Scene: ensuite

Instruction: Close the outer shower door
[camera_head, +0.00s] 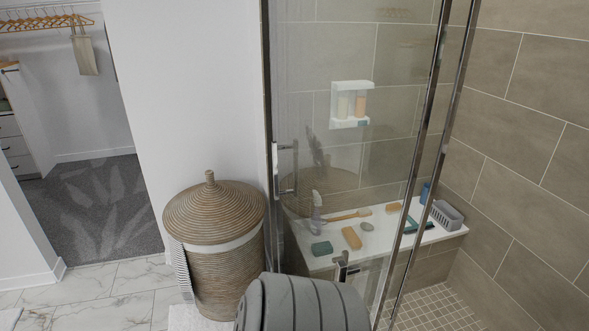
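The glass shower door panels (300,60) stand in the middle, with a dark metal upright at their left edge. One metal handle (287,170) is at that left edge, and a second handle (343,268) sits lower, towards the middle. Two slanting metal uprights (432,130) stand close together at the right of the glass. Right of them, the shower floor (440,308) shows with no glass that I can make out in front. I cannot tell which panel is the outer one. Neither of my grippers is in view.
A lidded wicker basket (215,250) stands left of the shower. A grey ribbed object fills the bottom centre, hiding the lower glass. A white bench (385,243) inside holds bath items, including a grey basket (447,215). Marble floor (110,295) lies at lower left.

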